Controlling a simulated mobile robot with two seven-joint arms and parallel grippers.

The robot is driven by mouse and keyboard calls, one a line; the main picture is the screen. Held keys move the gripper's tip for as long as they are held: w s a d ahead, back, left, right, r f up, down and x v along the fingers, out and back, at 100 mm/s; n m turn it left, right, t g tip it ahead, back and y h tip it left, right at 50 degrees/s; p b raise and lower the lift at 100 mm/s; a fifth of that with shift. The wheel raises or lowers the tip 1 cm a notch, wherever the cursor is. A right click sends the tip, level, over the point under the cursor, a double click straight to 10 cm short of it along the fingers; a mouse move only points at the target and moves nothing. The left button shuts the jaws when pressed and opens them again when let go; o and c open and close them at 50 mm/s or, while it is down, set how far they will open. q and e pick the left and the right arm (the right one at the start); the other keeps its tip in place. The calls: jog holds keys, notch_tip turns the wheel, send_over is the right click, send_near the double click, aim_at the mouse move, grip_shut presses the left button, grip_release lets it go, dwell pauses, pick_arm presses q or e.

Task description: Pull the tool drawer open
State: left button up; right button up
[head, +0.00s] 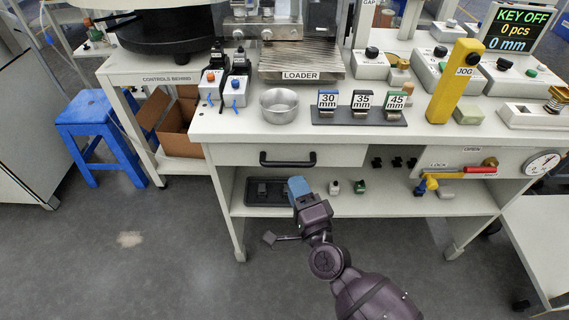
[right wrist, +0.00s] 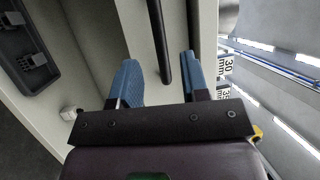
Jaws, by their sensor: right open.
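The tool drawer (head: 235,154) is a pale front under the bench top, and it looks shut. Its black bar handle (head: 288,163) is on the middle of the front. My right gripper (head: 299,187), with blue fingers, is just below and in front of the handle in the head view. In the right wrist view the gripper (right wrist: 160,72) is open, and the dark handle bar (right wrist: 160,40) shows in the gap between the fingers. I cannot tell whether they touch it. The jaws hold nothing. My left gripper is out of view.
The lower shelf (head: 420,205) carries a dark tray (head: 268,192) and small parts close to my right gripper. On the bench top are a metal bowl (head: 279,106) and a rack of labelled blocks (head: 360,118). A blue stool (head: 100,135) stands left. The floor in front is clear.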

aim_at(285, 162)
jog(key=x, duration=0.7)
jog(key=shift+w, duration=0.15)
jog(key=shift+c, duration=0.4)
grip_shut()
